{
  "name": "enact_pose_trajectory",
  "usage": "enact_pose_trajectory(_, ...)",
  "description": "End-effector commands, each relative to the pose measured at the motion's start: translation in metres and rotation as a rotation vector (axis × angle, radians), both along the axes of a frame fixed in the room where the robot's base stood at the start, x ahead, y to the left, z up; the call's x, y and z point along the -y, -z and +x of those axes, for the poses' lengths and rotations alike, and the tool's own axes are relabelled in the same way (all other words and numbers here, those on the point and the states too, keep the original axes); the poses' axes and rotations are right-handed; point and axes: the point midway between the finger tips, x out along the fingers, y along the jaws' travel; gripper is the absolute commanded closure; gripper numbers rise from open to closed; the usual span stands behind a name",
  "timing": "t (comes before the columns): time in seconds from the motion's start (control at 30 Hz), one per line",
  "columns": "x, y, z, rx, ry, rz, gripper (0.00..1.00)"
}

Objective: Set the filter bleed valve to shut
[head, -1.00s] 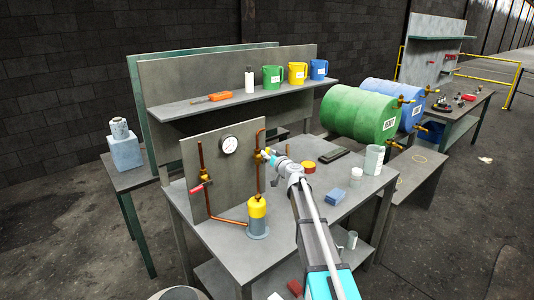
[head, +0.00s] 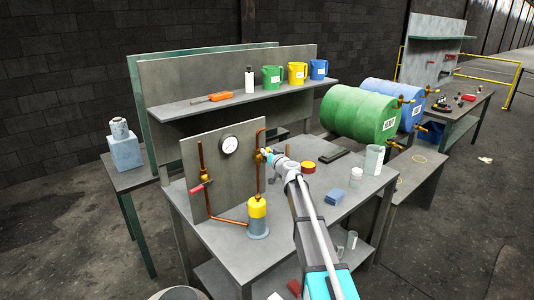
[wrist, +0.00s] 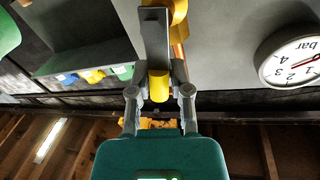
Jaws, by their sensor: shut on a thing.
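The valve, a yellow fitting (head: 265,154), sits on the right copper pipe of the upright grey panel, above the yellow-topped filter (head: 257,215). In the wrist view its yellow hub (wrist: 179,10) shows at the top edge, with a grey bar (wrist: 155,38) and a yellow cylindrical end (wrist: 158,87) between my fingers. My gripper (wrist: 159,72) is shut on this handle. It also shows small in the head view (head: 268,156), at the valve. The exact finger contact is partly hidden.
A pressure gauge (head: 229,145) is on the panel, left of the valve. A second valve with a red handle (head: 201,187) is on the left pipe. A red-and-yellow tin (head: 308,167), a blue block (head: 333,195) and a white tub (head: 357,175) stand right of my arm.

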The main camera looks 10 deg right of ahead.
Motion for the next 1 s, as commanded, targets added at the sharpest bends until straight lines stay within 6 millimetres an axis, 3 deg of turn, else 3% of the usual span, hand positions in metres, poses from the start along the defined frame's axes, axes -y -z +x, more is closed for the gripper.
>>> enact_pose_trajectory(0.53,0.004,0.001,0.002,-0.038,0.002,0.066,1.0)
enact_pose_trajectory(1.0,0.014,0.007,0.008,-0.185,0.002,0.324,1.0)
